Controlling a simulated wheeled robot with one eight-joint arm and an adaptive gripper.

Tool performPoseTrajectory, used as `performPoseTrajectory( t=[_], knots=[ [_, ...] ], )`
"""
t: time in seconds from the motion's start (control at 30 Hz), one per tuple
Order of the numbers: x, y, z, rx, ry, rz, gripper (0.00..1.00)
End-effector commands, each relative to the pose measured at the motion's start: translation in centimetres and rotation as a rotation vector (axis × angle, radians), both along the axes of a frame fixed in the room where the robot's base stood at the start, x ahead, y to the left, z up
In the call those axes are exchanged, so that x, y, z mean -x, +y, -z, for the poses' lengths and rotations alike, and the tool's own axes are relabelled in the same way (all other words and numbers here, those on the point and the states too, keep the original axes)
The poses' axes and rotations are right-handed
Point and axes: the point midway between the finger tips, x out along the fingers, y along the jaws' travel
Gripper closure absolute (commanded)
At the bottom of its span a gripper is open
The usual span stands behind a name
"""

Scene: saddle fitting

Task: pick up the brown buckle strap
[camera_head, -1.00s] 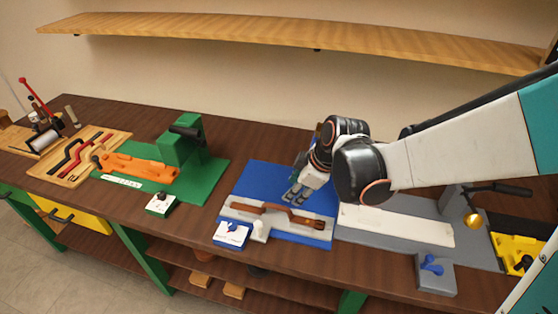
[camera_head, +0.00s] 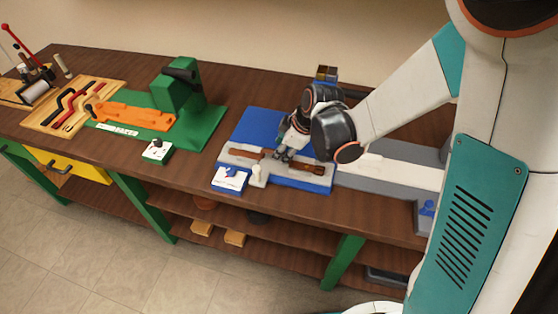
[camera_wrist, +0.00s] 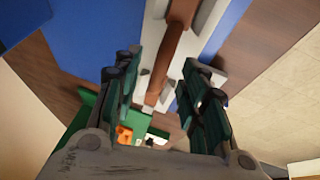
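The brown buckle strap (camera_head: 305,167) lies along a pale grey block on the blue mat (camera_head: 262,123). Its left part and its darker right end show in the head view; its middle is hidden behind my gripper (camera_head: 282,156). In the wrist view the strap (camera_wrist: 170,52) runs lengthwise between my gripper's two green-padded fingers (camera_wrist: 163,95). The fingers are spread apart, with a gap visible on each side of the strap. I cannot tell whether the fingertips reach down beside it.
A white box with a blue mark (camera_head: 229,180) and a pale peg (camera_head: 258,174) stand at the mat's front edge. A green fixture (camera_head: 178,100) with an orange piece (camera_head: 130,115) is to the left. A grey station (camera_head: 395,172) is on the right.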

Motion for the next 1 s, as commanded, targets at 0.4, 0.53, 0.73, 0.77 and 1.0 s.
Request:
performPoseTrajectory(
  t=[0.4, 0.53, 0.73, 0.77, 1.0],
  knots=[
    [-0.9, 1.0, 3.4, 0.0, 0.0, 0.0, 0.61],
    [-0.9, 1.0, 3.4, 0.0, 0.0, 0.0, 0.75],
    [-0.9, 1.0, 3.4, 0.0, 0.0, 0.0, 1.0],
    [-0.9, 1.0, 3.4, 0.0, 0.0, 0.0, 1.0],
    [-0.9, 1.0, 3.3, 0.0, 0.0, 0.0, 1.0]
  ],
)
